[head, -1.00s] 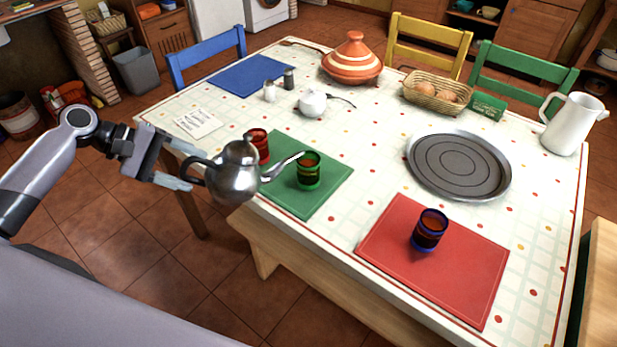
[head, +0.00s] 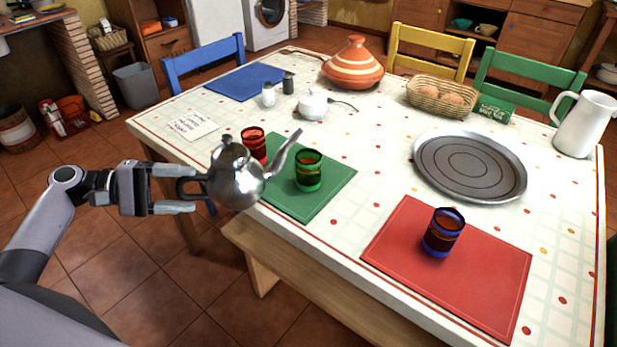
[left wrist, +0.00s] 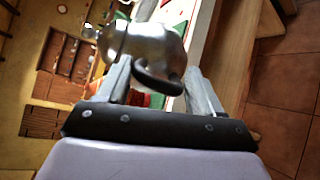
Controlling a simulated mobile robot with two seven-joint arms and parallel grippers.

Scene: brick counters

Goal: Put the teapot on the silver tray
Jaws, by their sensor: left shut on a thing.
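The silver teapot (head: 236,178) is held in the air just off the table's near left edge, about upright, with its spout pointing up and to the right. My left gripper (head: 188,192) is shut on its dark handle. The teapot also shows in the left wrist view (left wrist: 150,42), with its handle between the fingers (left wrist: 160,90). The round silver tray (head: 470,167) lies empty on the right part of the table, well to the right of the teapot. My right gripper is not in view.
A green glass (head: 309,171) stands on the green mat (head: 318,205), and a red glass (head: 254,143) is behind the teapot. A blue glass (head: 443,233) stands on the red mat (head: 400,255), in front of the tray. A white pitcher (head: 583,124) stands right of the tray.

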